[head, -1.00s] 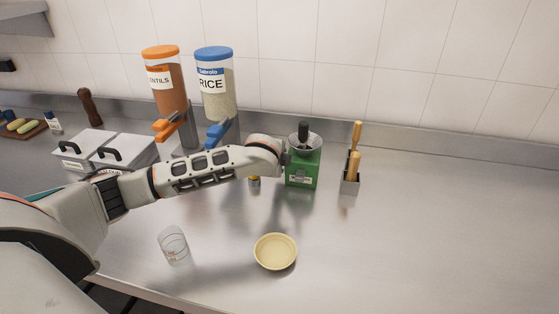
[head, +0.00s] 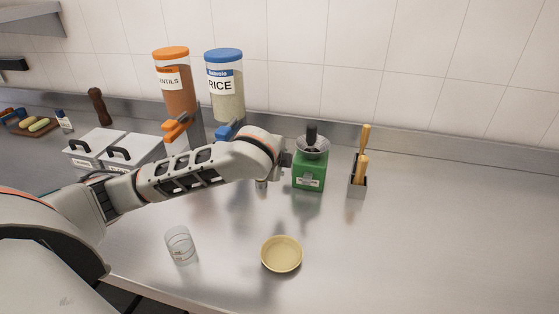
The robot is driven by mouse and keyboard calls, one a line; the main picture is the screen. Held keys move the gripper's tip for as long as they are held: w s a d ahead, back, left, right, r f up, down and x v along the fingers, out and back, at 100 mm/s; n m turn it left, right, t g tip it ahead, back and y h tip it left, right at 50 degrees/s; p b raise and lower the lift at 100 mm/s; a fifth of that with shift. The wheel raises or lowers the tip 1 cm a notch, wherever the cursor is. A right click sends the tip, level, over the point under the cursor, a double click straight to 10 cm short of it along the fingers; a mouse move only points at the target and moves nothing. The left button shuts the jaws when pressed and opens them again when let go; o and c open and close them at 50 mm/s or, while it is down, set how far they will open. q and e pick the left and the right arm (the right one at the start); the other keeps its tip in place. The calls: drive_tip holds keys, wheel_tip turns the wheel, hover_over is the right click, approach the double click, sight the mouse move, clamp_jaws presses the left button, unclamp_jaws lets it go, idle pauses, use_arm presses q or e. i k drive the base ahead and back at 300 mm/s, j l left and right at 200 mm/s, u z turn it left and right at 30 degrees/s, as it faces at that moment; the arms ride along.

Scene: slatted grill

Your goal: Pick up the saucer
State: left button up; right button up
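The saucer is most likely the shallow pale-yellow dish (head: 281,255), upright and apparently empty on the steel counter near the front middle. My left arm reaches in from the left, above the counter and behind the dish in the picture. Only a small dark part of my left gripper (head: 286,160) shows at the wrist's end, beside the green device. It is apart from the dish, and its fingers are hidden, so I cannot tell if it is open. My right gripper is not in view.
A clear glass (head: 180,244) stands left of the dish. Behind are a green device with a metal bowl (head: 309,172), a utensil holder (head: 357,187), lentil (head: 175,85) and rice (head: 224,88) dispensers, and lidded steel containers (head: 131,152). The counter's right side is clear.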

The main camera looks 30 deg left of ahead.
sight(281, 254)
drive_tip(key=k+l, duration=0.2)
drive_tip(key=k, duration=0.3)
drive_tip(key=k+l, duration=0.2)
drive_tip(key=k, duration=0.25)
drive_tip(key=k+l, duration=0.15)
drive_tip(key=k, duration=0.35)
